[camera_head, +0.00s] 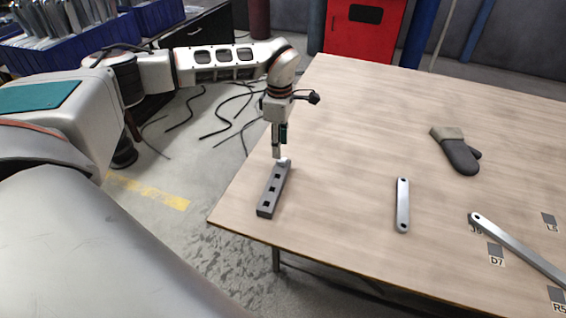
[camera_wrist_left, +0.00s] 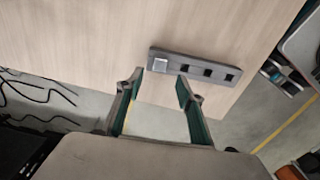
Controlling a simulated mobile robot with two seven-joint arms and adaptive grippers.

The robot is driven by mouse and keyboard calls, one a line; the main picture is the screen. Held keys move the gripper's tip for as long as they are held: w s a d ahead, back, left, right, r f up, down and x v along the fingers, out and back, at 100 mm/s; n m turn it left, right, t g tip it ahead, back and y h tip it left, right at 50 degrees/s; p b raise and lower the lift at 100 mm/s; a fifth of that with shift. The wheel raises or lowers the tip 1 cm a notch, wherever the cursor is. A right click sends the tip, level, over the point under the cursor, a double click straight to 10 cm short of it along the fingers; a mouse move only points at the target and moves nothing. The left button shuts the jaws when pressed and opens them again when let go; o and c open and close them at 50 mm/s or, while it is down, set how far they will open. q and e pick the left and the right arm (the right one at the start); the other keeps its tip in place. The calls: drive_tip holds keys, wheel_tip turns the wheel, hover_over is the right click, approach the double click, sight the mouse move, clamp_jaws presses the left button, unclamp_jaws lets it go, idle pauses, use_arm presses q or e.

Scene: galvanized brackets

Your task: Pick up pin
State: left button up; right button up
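A grey block (camera_head: 270,199) with a row of square holes lies near the table's left edge. A pale silver pin (camera_head: 284,162) sits at the block's far end; it also shows in the left wrist view (camera_wrist_left: 161,65), apparently standing in the end hole. My left gripper (camera_head: 278,152) points down at that end of the block. In the left wrist view my left gripper (camera_wrist_left: 160,84) has its two green-padded fingers spread apart, with nothing between them. The pin lies just beyond the fingertips. Whether a finger touches it cannot be told. My right gripper is not in view.
On the wooden table (camera_head: 340,130) lie a short metal bar (camera_head: 402,205), a long metal bar (camera_head: 515,248) and a dark glove (camera_head: 457,152). Labelled dark squares mark the right side. The table is clear between block and short bar.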

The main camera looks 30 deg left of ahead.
sight(282, 165)
use_arm(q)
drive_tip(key=f, duration=0.5)
drive_tip(key=shift+a+b, duration=0.2)
drive_tip(key=shift+b, duration=0.2)
drive_tip(key=shift+f, duration=0.3)
drive_tip(key=shift+r, duration=0.1)
drive_tip(key=c, duration=1)
drive_tip(key=shift+r, duration=0.1)
clamp_jaws()
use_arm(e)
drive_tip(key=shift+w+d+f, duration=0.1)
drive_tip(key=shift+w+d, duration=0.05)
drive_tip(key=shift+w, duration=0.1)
